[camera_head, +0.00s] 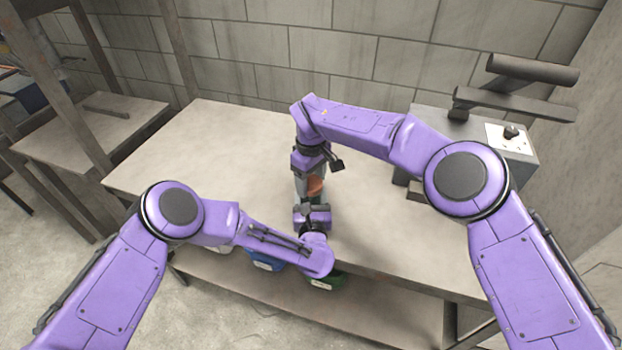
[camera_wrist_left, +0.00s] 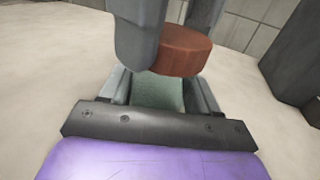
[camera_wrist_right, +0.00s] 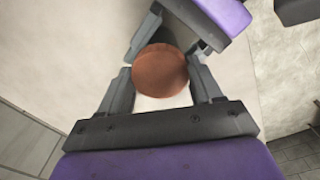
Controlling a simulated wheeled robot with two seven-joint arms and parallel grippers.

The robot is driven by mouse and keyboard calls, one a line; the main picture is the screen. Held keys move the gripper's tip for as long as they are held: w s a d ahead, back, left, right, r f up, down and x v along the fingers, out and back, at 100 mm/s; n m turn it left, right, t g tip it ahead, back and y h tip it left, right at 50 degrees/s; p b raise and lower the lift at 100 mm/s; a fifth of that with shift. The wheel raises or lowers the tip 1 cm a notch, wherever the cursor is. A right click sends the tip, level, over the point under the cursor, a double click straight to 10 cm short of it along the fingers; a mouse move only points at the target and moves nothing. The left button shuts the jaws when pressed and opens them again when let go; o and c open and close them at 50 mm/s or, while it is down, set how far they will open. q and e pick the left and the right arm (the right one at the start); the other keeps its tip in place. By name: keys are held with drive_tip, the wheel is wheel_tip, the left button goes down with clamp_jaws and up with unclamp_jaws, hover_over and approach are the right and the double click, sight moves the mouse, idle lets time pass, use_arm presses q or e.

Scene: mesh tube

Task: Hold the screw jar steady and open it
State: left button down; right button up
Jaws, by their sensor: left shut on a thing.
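The screw jar stands on the table with its round red-brown lid (camera_head: 316,186) on top. Its greenish body (camera_wrist_left: 158,92) shows in the left wrist view between the fingers of my left gripper (camera_wrist_left: 160,90), which is shut on it from the front. My right gripper (camera_wrist_right: 162,78) is above the jar, with its fingers on either side of the lid, which also shows in the right wrist view (camera_wrist_right: 160,71). I cannot tell whether those fingers press on the lid. In the head view my arms hide most of the jar.
The pale table (camera_head: 215,150) is clear to the left of the jar. A grey box with a dark fixture (camera_head: 510,145) stands at the right. Several coloured bins, one blue (camera_head: 264,264), sit on a shelf below the front edge. A block wall is behind.

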drive_tip(key=n, duration=1.4)
drive_tip(key=shift+n, duration=0.3)
drive_tip(key=n, duration=1.5)
drive_tip(key=shift+w, duration=0.1)
drive_tip(key=n, duration=0.6)
drive_tip(key=shift+a+r, duration=0.1)
drive_tip(key=n, duration=1.2)
drive_tip(key=shift+n, duration=0.3)
drive_tip(key=n, duration=0.5)
drive_tip(key=shift+n, duration=0.4)
drive_tip(key=shift+r, duration=0.2)
